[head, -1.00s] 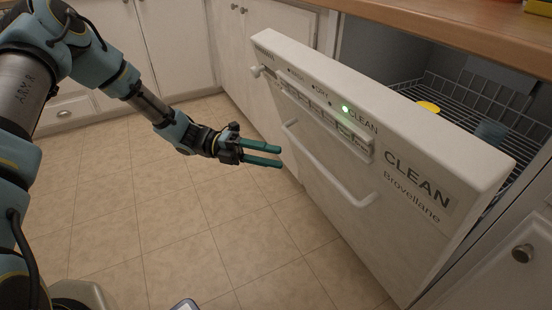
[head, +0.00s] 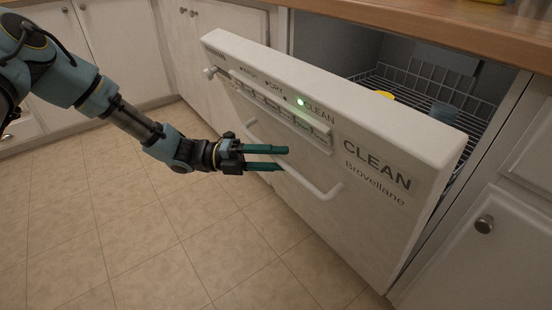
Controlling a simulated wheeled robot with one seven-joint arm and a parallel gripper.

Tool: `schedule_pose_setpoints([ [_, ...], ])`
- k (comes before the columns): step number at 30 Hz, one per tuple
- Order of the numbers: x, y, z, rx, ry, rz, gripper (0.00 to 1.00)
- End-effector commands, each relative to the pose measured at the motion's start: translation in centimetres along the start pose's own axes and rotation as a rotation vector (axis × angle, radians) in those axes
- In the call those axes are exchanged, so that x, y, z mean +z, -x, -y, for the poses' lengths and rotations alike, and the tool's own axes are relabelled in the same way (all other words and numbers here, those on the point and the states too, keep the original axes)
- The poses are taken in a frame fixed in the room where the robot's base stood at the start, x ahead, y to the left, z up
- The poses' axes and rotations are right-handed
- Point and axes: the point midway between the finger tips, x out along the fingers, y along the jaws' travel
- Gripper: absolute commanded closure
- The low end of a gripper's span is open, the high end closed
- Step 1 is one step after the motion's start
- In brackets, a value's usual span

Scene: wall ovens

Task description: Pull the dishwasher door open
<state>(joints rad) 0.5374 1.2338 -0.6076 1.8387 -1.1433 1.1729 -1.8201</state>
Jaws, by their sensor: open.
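The white dishwasher door (head: 335,205) is tilted partly open, leaning out from the cabinet front. Its panel has a lit green light by "CLEAN" and a "CLEAN Brovellane" label. A white bar handle (head: 318,190) runs across the door below the buttons. My gripper (head: 287,158) is open and empty, its two teal fingers pointing right. The lower edge of the door is partly cut off by the viewing angle.
A wooden countertop (head: 440,28) runs above. White cabinets stand on both sides. The tiled floor (head: 130,230) before the door is clear.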

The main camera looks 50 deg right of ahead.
Motion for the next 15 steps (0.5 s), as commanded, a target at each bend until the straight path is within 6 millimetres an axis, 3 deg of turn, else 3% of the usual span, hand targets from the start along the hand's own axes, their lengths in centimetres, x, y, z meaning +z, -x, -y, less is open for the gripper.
schedule_pose_setpoints([
  [6,0.01,-0.02,0.01,0.0,0.0,0.0,0.5],
  [15,0.03,0.01,0.0,0.001,0.0,0.001,0.83],
])
